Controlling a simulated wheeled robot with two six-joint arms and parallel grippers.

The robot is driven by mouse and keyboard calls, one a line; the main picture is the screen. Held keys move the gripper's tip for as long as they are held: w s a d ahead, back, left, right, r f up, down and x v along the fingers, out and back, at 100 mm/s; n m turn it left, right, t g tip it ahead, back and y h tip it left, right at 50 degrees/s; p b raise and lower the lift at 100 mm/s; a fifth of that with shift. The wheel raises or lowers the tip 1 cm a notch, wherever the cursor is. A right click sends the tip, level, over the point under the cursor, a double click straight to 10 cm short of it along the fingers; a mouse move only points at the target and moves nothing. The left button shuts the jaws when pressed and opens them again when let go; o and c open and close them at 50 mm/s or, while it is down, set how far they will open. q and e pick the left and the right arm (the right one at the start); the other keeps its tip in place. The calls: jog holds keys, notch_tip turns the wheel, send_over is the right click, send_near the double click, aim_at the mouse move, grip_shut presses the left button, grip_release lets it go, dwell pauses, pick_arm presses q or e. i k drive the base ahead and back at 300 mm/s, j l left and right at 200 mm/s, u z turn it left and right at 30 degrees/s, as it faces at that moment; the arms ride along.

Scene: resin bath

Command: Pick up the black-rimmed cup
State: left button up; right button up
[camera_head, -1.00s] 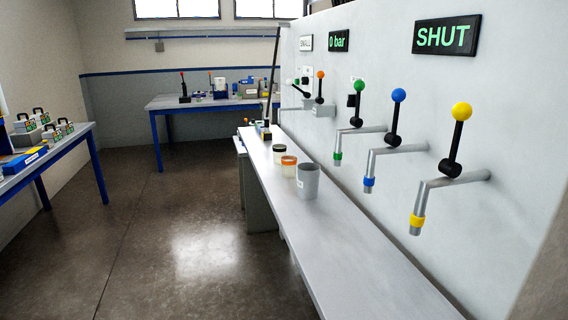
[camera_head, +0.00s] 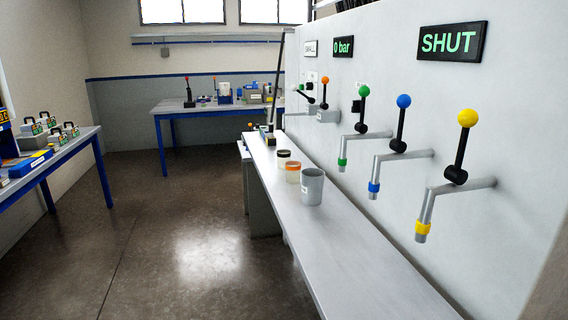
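The black-rimmed cup (camera_head: 283,158) stands upright on the long grey bench (camera_head: 335,240) along the right wall. It is the farthest of three cups in a row and is partly hidden by the orange-rimmed cup (camera_head: 293,171) in front of it. A larger grey cup (camera_head: 312,187) stands nearest. Neither of my grippers is in view.
Taps with green (camera_head: 363,91), blue (camera_head: 403,101) and yellow (camera_head: 467,118) knobs jut from the wall over the bench. A back table (camera_head: 175,109) and a left table (camera_head: 84,140) carry equipment. The floor (camera_head: 190,250) left of the bench is clear.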

aim_at(283, 155)
jog(key=i+z, duration=0.1)
jog(key=z, duration=0.25)
jog(key=i+j+z, duration=0.1)
jog(key=z, duration=0.25)
jog(key=i+j+z, duration=0.1)
jog(key=z, duration=0.3)
